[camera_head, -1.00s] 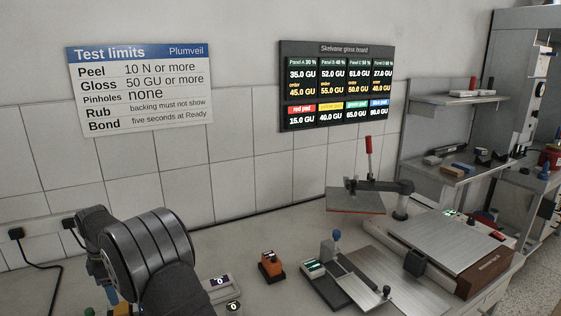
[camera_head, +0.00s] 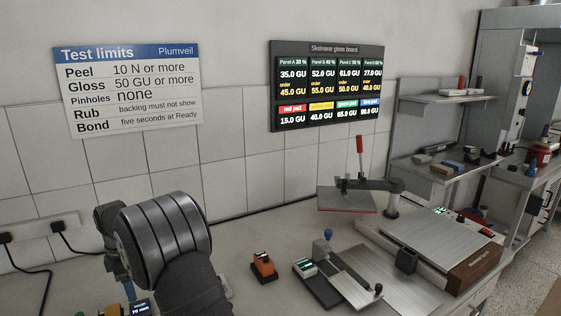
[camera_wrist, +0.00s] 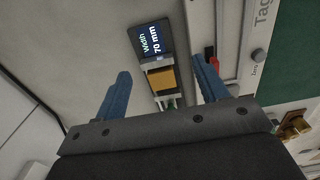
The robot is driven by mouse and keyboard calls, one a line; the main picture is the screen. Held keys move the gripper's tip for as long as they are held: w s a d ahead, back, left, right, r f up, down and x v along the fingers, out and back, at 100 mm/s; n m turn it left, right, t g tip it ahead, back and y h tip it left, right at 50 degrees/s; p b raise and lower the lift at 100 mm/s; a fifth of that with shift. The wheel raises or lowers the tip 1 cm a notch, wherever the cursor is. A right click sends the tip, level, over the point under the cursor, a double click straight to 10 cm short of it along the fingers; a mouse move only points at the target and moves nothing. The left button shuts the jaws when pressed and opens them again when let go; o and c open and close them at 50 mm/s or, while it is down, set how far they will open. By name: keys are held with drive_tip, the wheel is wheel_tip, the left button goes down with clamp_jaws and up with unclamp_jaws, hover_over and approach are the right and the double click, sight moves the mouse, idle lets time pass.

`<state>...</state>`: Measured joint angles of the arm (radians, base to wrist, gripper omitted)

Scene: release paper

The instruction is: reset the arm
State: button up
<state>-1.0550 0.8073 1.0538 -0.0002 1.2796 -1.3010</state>
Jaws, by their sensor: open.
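My arm (camera_head: 165,245) rises from the bottom left of the head view, its dark ribbed joint in front of the bench. My gripper (camera_wrist: 161,70) shows in the wrist view as two blue fingers set wide apart, open, with nothing held between them. Below and between the fingers is a small device with a dark display (camera_wrist: 152,41) reading "Width 70 mm" and an orange-tan block (camera_wrist: 161,79). I cannot tell their exact height gap. The display also shows at the bottom edge of the head view (camera_head: 140,307). The fingertips are not clear in the head view.
An orange device (camera_head: 263,266) and a sliding metal fixture (camera_head: 340,280) stand right of my arm. A press with a red lever (camera_head: 360,150) and a plate machine (camera_head: 435,240) stand further right. A wall socket with cables (camera_head: 35,232) is at left. Bench between is partly clear.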

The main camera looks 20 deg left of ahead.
drive_tip(key=w+d+r, duration=0.1)
drive_tip(key=w+d, duration=0.1)
drive_tip(key=d, duration=0.4)
drive_tip(key=w+d+r, duration=0.2)
drive_tip(key=w+d, duration=0.1)
drive_tip(key=d, duration=0.3)
drive_tip(key=s+d+f, duration=0.2)
drive_tip(key=d, duration=1.6)
drive_tip(key=s+a+f, duration=0.1)
drive_tip(key=a+f, duration=0.2)
drive_tip(key=a, duration=0.3)
drive_tip(key=shift+s+f, duration=0.3)
drive_tip(key=shift+s, duration=0.1)
drive_tip(key=shift+o, duration=0.4)
